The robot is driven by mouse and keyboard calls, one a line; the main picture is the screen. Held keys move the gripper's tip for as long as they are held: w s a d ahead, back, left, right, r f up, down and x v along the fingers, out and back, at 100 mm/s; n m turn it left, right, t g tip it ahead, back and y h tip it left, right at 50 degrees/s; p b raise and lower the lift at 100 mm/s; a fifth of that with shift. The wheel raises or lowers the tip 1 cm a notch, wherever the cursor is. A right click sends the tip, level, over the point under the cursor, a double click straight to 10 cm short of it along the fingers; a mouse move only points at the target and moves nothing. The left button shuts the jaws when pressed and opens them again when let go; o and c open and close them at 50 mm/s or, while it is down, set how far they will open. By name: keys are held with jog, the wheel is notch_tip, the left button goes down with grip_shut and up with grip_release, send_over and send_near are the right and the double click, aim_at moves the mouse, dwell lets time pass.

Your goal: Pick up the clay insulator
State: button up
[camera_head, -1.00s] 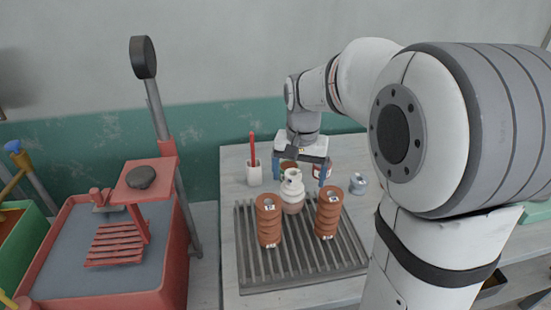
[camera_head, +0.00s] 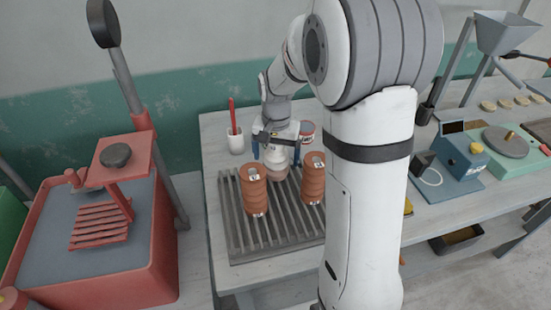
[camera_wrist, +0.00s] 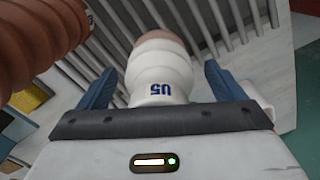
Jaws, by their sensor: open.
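A pale, rounded, ribbed insulator marked "U5" (camera_wrist: 158,75), with a pinkish-brown far end, stands on the slatted grey rack (camera_head: 238,243). In the head view its brownish lower part (camera_head: 271,175) shows below my gripper (camera_head: 276,157); the rest is mostly hidden. In the wrist view my gripper (camera_wrist: 159,74) is open, with one blue finger on each side of the pale insulator. Gaps show between fingers and insulator. Two reddish-brown ribbed insulators, left (camera_head: 253,190) and right (camera_head: 312,180), stand upright on the rack; the left gripper finger is close to one.
A white cup with a red stick (camera_head: 235,140) and a can (camera_head: 307,130) stand behind the rack. A red machine with a tray (camera_head: 95,270) is at left. A blue device (camera_head: 461,165) and a green wheel unit (camera_head: 505,142) stand at right.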

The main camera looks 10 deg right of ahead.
jog(key=c, duration=1.5)
